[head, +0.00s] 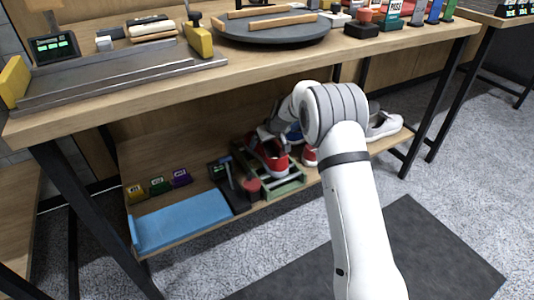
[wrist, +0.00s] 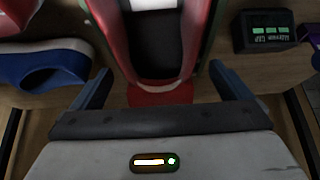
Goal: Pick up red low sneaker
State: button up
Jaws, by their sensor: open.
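A red low sneaker (head: 270,163) sits on a greenish rack (head: 287,188) on the lower shelf, partly hidden by my gripper (head: 268,136) in the head view. In the wrist view the red sneaker (wrist: 155,84) fills the middle, its dark opening facing me and its rounded end nearest. My gripper's fingers (wrist: 160,76) are open, one on each side of that end. A gap shows beside each finger, and the sneaker is not held.
A blue sneaker (wrist: 45,66) and another red shoe (wrist: 14,12) lie left of the fingers. A dark block with a green display (wrist: 272,31) is at right. The tabletop (head: 275,68) overhangs the shelf; a blue tray (head: 182,219) lies at its front left.

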aim_at(266, 145)
jog(key=x, duration=0.3)
jog(key=shift+b, duration=0.35)
jog(key=shift+r, duration=0.1)
jog(key=shift+c, duration=0.5)
jog(key=c, duration=1.2)
